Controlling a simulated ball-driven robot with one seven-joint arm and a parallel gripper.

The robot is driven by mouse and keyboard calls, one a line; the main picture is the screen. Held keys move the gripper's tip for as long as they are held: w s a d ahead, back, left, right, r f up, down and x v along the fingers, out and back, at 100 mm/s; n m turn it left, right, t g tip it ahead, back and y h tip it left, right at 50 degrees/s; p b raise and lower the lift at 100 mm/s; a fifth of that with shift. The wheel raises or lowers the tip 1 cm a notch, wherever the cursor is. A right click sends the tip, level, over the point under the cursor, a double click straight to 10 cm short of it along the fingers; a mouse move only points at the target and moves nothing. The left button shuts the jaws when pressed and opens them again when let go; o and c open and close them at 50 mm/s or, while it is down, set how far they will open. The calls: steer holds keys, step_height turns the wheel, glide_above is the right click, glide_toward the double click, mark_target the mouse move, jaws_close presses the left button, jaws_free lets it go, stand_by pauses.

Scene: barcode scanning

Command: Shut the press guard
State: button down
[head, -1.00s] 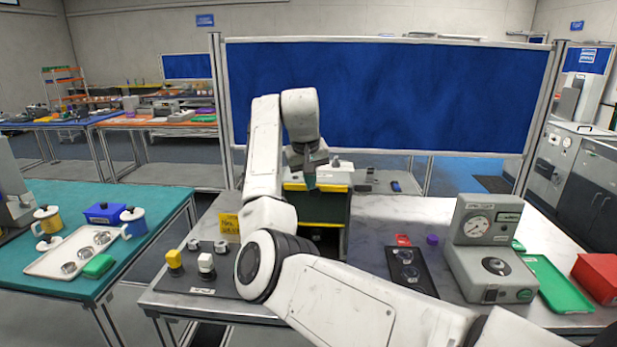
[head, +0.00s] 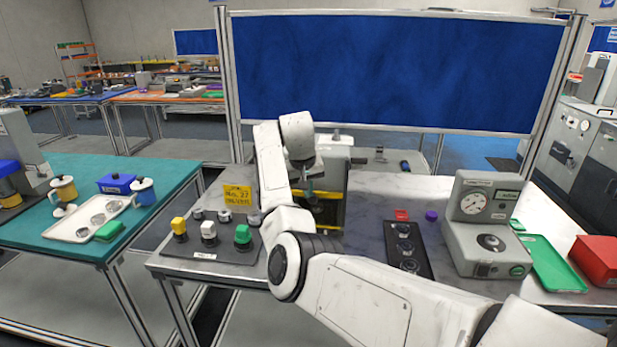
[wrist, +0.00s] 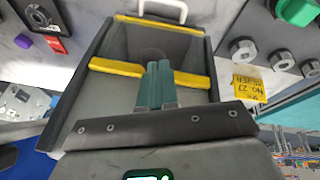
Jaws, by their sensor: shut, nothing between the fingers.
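The press (head: 338,158) stands at the back middle of the grey bench, partly hidden behind my arm. It has a grey body, dark sides and yellow bars. In the wrist view its dark-sided frame (wrist: 213,75) holds two yellow bars, one at the far edge (wrist: 165,25) and one across the middle (wrist: 112,69). A white handle (wrist: 165,8) sits beyond the far bar. I cannot tell exactly which parts belong to the guard or how far it is open. My gripper (head: 309,188) is shut and empty; its green fingers (wrist: 158,70) overlap the middle bar in view, contact unclear.
A button panel (head: 215,268) with yellow, white and green knobs and a yellow card (head: 237,196) lie left of the press. A dark plate (head: 408,250), a gauge box (head: 490,228), a green tray (head: 556,262) and a red bin (head: 597,260) stand right.

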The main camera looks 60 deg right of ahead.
steer(key=shift+a+f, duration=0.1)
steer(key=shift+f, duration=0.35)
steer(key=shift+f, duration=0.1)
steer(key=w+p+v, duration=0.1)
steer(key=v, duration=1.3)
steer(key=shift+w+r, duration=0.35)
steer(key=shift+w, duration=0.05)
